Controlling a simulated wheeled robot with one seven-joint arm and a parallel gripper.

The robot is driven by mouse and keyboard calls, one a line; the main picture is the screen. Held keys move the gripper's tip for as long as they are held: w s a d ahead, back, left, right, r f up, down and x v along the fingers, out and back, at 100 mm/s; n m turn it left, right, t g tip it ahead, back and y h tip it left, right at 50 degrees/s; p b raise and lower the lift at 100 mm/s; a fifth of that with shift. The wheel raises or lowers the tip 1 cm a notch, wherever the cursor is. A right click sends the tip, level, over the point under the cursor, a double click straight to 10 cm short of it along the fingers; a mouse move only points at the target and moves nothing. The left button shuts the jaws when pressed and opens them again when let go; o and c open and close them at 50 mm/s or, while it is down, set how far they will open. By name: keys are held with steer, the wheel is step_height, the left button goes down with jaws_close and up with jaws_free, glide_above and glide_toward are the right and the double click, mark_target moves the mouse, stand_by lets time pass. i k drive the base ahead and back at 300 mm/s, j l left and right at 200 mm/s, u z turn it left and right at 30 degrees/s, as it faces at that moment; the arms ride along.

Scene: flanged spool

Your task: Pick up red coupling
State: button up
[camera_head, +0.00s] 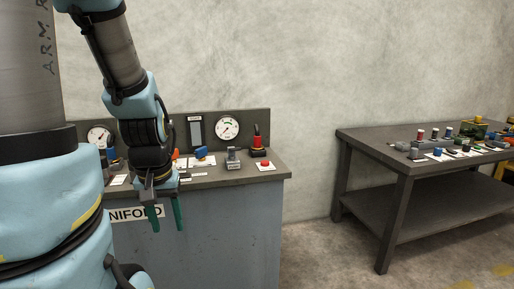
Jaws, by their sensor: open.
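My gripper (166,221) points down in front of the manifold bench, with its two green-tipped fingers apart and nothing seen between them. It is far to the left of the dark side table (402,170). On that table stands a small red-topped cylinder (421,134), upright, towards the back left among several small parts. It may be the red coupling, but it is too small to tell. A red knob-like part (265,163) sits on a white label at the right end of the manifold bench (205,238).
A blue part (437,152) and other small coloured pieces lie on the side table. A yellow box (471,130) stands behind them. A red-and-black handle (257,139) and gauges (227,127) are at the bench's back. Open floor (320,255) lies between bench and table.

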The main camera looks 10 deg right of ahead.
mark_target(257, 146)
steer(key=u, duration=0.6)
steer(key=i+l+u, duration=0.15)
steer(key=l+u, duration=0.15)
steer(key=u, duration=0.2)
steer(key=i+l+u, duration=0.1)
steer(key=l+u, duration=0.2)
steer(key=u, duration=0.15)
steer(key=l+u, duration=0.35)
steer(key=u, duration=0.15)
